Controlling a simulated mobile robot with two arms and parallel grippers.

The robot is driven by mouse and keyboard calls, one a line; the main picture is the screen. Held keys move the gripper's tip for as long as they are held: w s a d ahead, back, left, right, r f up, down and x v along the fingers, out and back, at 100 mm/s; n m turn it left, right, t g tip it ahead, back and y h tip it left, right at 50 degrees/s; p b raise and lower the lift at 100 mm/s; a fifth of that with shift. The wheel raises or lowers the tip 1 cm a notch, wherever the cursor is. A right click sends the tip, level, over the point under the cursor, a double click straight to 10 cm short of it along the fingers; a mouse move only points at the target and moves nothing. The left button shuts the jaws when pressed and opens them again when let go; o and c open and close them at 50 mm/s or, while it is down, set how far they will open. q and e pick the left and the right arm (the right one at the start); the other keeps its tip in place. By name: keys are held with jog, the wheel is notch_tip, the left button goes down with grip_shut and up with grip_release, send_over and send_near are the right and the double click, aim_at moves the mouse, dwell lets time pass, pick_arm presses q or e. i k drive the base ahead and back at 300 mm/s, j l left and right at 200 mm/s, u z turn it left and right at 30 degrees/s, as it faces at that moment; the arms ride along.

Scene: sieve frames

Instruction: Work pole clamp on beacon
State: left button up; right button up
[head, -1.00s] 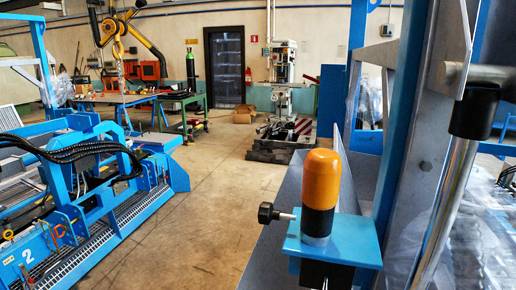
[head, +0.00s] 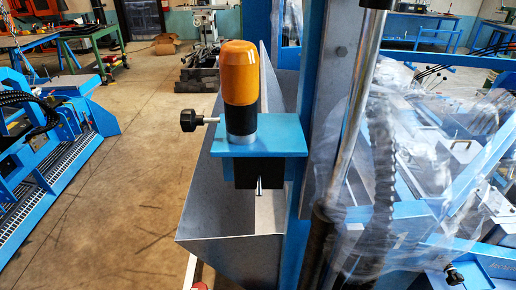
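The beacon (head: 240,85) has an orange dome on a black and grey base. It stands upright on a blue bracket plate (head: 272,136). A black star knob (head: 190,120) on a short metal rod sticks out at the left beside the beacon's base, level with the plate's upper part. A black block (head: 258,174) with a thin metal pin sits below the plate; I cannot tell whether the knob or this block is the pole clamp. Neither of my grippers is in the head view.
A grey sheet-metal trough (head: 225,215) lies under the bracket. A blue upright post (head: 335,60) and a shiny cylinder rod (head: 350,125) stand close at the right, with plastic-wrapped blue frames beyond. Blue machinery (head: 60,150) stands at the left. The concrete floor (head: 140,150) between is clear.

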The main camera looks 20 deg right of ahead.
aim_at(189, 121)
jog(key=i+j+z, duration=0.2)
jog(key=j+z, duration=0.15)
jog(key=i+j+z, duration=0.1)
jog(key=j+z, duration=0.25)
jog(key=i+j+z, duration=0.1)
jog(key=j+z, duration=0.25)
jog(key=j, duration=0.15)
